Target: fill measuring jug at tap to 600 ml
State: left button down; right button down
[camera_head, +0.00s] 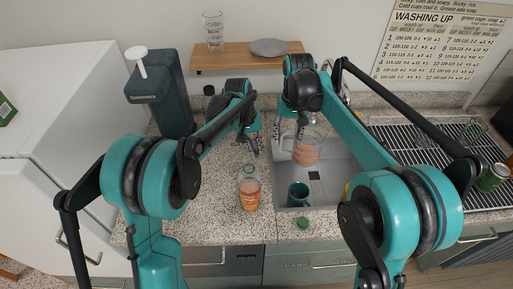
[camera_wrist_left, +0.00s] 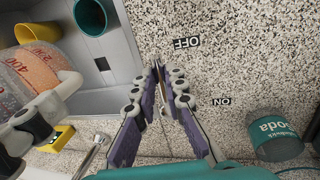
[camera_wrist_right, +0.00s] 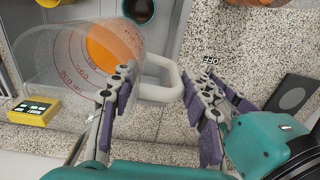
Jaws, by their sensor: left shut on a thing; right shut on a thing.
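The clear measuring jug (camera_head: 306,152) is over the sink (camera_head: 335,180), with orange-pink liquid inside. Its red marks show in the left wrist view (camera_wrist_left: 30,70) and in the right wrist view (camera_wrist_right: 65,65), but the exact level cannot be read. My right gripper (camera_wrist_right: 165,88) is shut on the jug's pale handle (camera_wrist_right: 158,80). My left gripper (camera_wrist_left: 162,75) is shut on a thin thing by the OFF and ON marks (camera_wrist_left: 187,42) on the counter, apparently the tap lever, mostly hidden by the fingers. The tap is largely hidden behind my right arm.
A teal mug (camera_head: 298,194) stands in the sink. A bottle of orange liquid (camera_head: 249,190) and a green cap (camera_head: 303,222) are on the front counter. A yellow device with a green display (camera_wrist_right: 35,110) lies near the jug. A drying rack (camera_head: 425,150) is at right.

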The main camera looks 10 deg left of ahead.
pick_arm(q)
jog(key=a+m, duration=0.1)
jog(key=m, duration=0.1)
jog(key=a+m+g, duration=0.1)
jog(key=m, duration=0.1)
jog(key=shift+w+a, duration=0.2)
jog(key=shift+a, duration=0.15)
jog(key=shift+w+a+m+g, duration=0.1)
jog(key=shift+w+a+m, duration=0.25)
jog(key=shift+m, duration=0.5)
jog(key=shift+w+a+m+g, duration=0.1)
jog(key=shift+a+m, duration=0.35)
jog(key=shift+m, duration=0.35)
jog(key=shift+w+a+m+g, duration=0.1)
jog(key=shift+w+a+m, duration=0.25)
jog(key=shift+m, duration=0.5)
jog(key=shift+a, duration=0.1)
jog(key=c, duration=1.6)
grip_release()
jog(key=shift+s, duration=0.1)
jog(key=v, duration=1.2)
jog(key=shift+d, duration=0.25)
